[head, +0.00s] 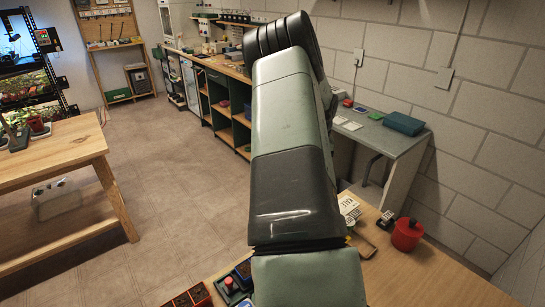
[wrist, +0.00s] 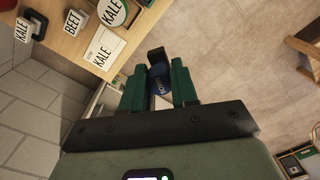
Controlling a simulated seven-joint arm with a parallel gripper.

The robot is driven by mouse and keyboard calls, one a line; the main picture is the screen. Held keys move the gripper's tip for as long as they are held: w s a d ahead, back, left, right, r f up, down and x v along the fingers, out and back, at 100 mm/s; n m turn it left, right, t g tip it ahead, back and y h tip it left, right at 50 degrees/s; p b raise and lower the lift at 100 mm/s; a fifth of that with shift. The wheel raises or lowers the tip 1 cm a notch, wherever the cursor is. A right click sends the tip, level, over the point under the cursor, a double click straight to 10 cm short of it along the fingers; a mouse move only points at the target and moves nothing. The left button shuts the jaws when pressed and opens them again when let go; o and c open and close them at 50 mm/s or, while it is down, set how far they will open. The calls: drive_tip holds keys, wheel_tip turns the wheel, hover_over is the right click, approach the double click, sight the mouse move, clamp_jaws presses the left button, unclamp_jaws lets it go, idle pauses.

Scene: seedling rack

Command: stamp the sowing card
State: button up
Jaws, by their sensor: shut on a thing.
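My gripper (wrist: 158,78) is shut on a dark block with a blue face, a stamp by its look (wrist: 158,87), in the wrist view. The lettering on its face is too small to read. It is held up and shows against the floor, apart from the table. A white card marked KALE (wrist: 102,52), which looks like the sowing card, lies near the table edge, left of the fingers. In the head view my arm hides the gripper and the held block.
In the head view, a red pot (head: 407,234) and a small dark stamp-like piece (head: 386,219) stand on the wooden table (head: 440,270), whose right front is clear.

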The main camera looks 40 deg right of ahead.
drive_tip(key=shift+m, duration=0.6)
drive_tip(key=shift+s+d+f, duration=1.15)
drive_tip(key=shift+d+f, duration=0.2)
drive_tip(key=shift+f, duration=0.55)
drive_tip(key=shift+s+d+f, duration=1.2)
drive_tip(key=shift+d+f, duration=0.1)
drive_tip(key=shift+f, duration=0.6)
drive_tip(key=shift+s+d+f, duration=1.15)
drive_tip(key=shift+d+f, duration=0.2)
drive_tip(key=shift+f, duration=0.55)
drive_tip(key=shift+f, duration=0.55)
wheel_tip(320, 180, up, 7)
drive_tip(key=shift+w, duration=0.1)
